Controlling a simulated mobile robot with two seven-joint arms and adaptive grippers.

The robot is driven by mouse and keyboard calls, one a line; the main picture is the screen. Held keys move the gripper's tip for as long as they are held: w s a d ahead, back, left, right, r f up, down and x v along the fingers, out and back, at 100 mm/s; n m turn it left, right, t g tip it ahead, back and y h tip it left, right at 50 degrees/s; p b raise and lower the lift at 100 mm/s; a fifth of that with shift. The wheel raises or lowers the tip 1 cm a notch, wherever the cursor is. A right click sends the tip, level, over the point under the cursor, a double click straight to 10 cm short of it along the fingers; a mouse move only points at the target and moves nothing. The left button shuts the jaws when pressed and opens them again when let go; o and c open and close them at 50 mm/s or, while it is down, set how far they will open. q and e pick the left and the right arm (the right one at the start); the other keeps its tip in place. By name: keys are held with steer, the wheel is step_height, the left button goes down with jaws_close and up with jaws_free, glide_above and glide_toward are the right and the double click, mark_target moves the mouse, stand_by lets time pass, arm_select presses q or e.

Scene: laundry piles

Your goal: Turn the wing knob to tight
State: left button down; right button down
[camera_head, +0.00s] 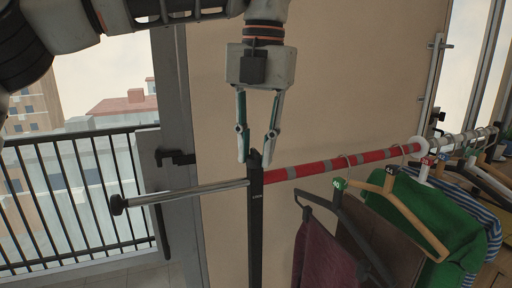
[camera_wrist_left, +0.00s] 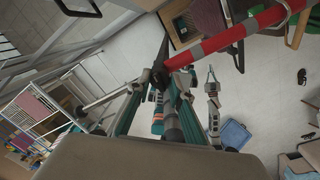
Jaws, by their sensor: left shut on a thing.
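The wing knob (camera_head: 256,157) is a small dark piece on top of the black upright post (camera_head: 256,215), which carries a "LOCK" label. My left gripper (camera_head: 257,158) points straight down with its two fingers on either side of the knob, shut on it. The fingers hide part of the knob, so its exact angle cannot be told. In the left wrist view the dark knob (camera_wrist_left: 160,78) shows small between the fingertips. What looks like my right gripper (camera_wrist_left: 211,73) is small and far below in that view; its jaws are too small to judge.
A red and grey striped rail (camera_head: 320,170) runs right from the post, with garments on hangers (camera_head: 375,185). A silver rod (camera_head: 185,194) with a black end sticks out left. A balcony railing (camera_head: 75,200) stands at left, a beige wall panel (camera_head: 340,80) behind.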

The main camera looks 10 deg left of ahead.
mark_target(260, 157)
arm_select(q)
steer(key=shift+n, duration=0.3)
stand_by(0.4)
steer(key=c, duration=1.8)
jaws_free()
steer(key=shift+r, duration=0.15)
steer(key=r, duration=1.1)
steer(key=shift+s+d+r, duration=0.1)
steer(key=shift+d+r, duration=0.2)
steer(key=shift+d, duration=0.1)
